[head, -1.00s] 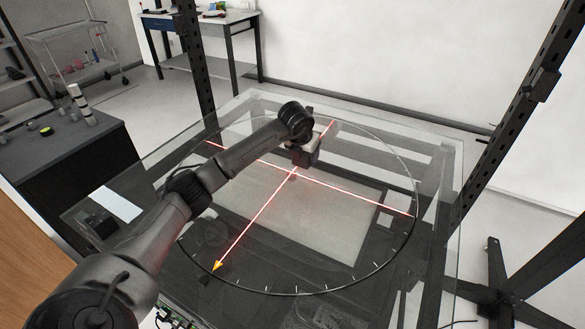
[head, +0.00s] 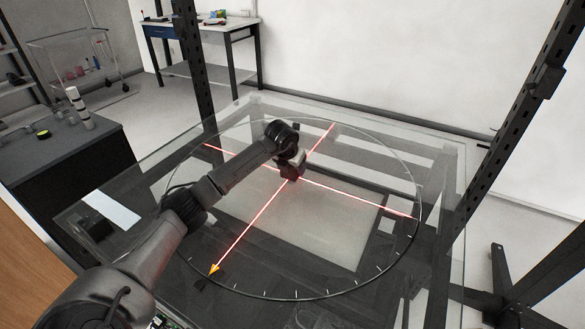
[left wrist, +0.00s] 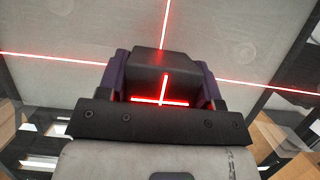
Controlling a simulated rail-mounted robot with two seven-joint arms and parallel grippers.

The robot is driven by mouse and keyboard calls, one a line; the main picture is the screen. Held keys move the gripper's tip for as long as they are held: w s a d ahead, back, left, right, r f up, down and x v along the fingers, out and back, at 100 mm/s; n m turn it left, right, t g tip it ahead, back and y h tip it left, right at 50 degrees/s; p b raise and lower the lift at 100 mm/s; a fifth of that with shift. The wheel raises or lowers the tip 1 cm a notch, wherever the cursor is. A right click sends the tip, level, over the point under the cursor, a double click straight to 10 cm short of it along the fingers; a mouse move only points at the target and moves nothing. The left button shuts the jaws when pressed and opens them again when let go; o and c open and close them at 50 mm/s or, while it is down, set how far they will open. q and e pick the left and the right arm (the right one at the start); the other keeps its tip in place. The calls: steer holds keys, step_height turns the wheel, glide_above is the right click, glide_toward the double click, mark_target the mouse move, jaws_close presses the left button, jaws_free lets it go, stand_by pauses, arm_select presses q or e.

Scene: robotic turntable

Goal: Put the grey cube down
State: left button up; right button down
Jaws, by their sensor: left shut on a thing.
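The grey cube (left wrist: 163,66) is dark and sits between the two purple-sided fingers of my left gripper (left wrist: 160,72) in the left wrist view. The gripper is shut on it. In the head view my left gripper (head: 290,165) is over the round glass turntable (head: 350,282), where the two red laser lines meet. Red light falls on the cube's near side in the left wrist view. I cannot tell whether the cube touches the glass. In the head view the gripper largely hides the cube. My right gripper is not in view.
Dark frame posts stand at the back left (head: 190,65) and right (head: 500,140) of the glass table. An orange arrow tip (head: 214,269) marks the near end of one laser line. The glass around the gripper is clear. A dark cabinet (head: 60,150) stands at the left.

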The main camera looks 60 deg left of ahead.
arm_select(q)
steer(key=shift+f, duration=0.1)
steer(key=o, duration=1)
steer(key=p+v, duration=0.3)
steer(key=v, duration=0.9)
steer(key=shift+r, duration=0.25)
